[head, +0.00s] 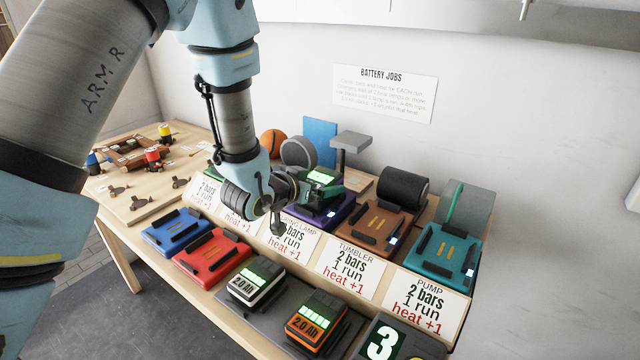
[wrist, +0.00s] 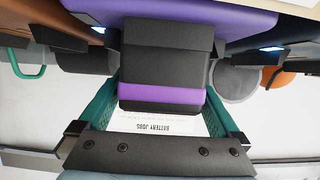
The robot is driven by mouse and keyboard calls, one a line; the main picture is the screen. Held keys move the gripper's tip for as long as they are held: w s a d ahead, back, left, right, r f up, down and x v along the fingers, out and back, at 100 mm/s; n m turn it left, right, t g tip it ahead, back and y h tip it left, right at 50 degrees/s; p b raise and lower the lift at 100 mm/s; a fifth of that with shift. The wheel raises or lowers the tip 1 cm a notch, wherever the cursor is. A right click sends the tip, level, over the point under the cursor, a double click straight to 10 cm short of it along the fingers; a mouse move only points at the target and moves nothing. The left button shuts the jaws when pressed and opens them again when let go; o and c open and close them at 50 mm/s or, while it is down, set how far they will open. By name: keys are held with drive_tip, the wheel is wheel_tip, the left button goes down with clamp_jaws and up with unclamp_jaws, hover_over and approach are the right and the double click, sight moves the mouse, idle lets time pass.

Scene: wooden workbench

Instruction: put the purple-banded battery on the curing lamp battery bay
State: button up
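The purple-banded battery (wrist: 165,95) is dark with a purple band, and sits between the two teal fingers of my gripper (wrist: 162,108) in the wrist view. Both fingers appear to touch its sides. In the head view the battery (head: 322,177) shows a lit green display and is partly hidden by my gripper (head: 316,190). It is at the purple curing lamp battery bay (head: 327,213), which also shows at the top of the wrist view (wrist: 245,20). I cannot tell whether it is fully seated.
Brown tumbler bay (head: 375,228) and teal pump bay (head: 440,252) stand empty to the right. Blue bay (head: 176,232) and red bay (head: 212,256) are empty in front. White-banded battery (head: 257,286) and orange battery (head: 316,320) stand on grey holders. Grey lamp arm (head: 350,142) rises behind.

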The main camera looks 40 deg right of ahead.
drive_tip(key=shift+r, duration=0.1)
drive_tip(key=shift+r, duration=0.15)
drive_tip(key=b+v, duration=0.2)
drive_tip(key=v, duration=0.7)
drive_tip(key=shift+a, duration=0.1)
drive_tip(key=shift+r+p, duration=0.2)
drive_tip(key=shift+p, duration=1)
drive_tip(key=p+v, duration=0.2)
drive_tip(key=p, duration=0.7)
drive_tip(key=shift+a, duration=0.25)
